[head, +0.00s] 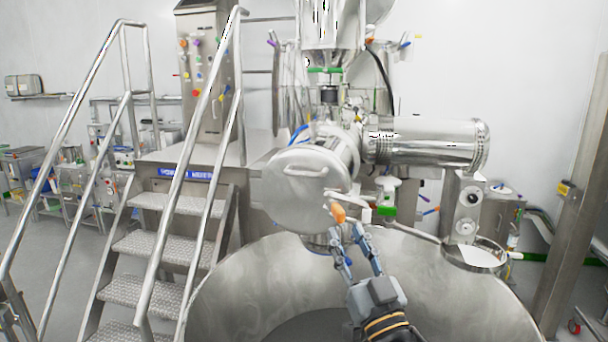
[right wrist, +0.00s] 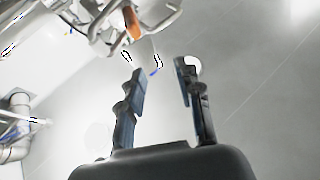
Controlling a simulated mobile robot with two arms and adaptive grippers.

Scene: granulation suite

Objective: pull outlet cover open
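The outlet cover (head: 300,182) is a round steel disc with a small bar handle near its top, in the middle of the head view. It appears closed against the outlet housing. An orange-tipped latch handle (head: 338,213) sits at its lower right edge; the orange part also shows at the top of the right wrist view (right wrist: 132,22). My right gripper (head: 348,233) is just below this handle, pointing up towards it. In the right wrist view the gripper's fingers (right wrist: 162,75) are apart, with nothing between them. My left gripper is not in view.
A large steel bowl (head: 240,295) stands below the cover. Steel stairs (head: 160,245) with handrails rise on the left. A horizontal steel cylinder (head: 430,145) extends right of the outlet, above a small control post (head: 467,210).

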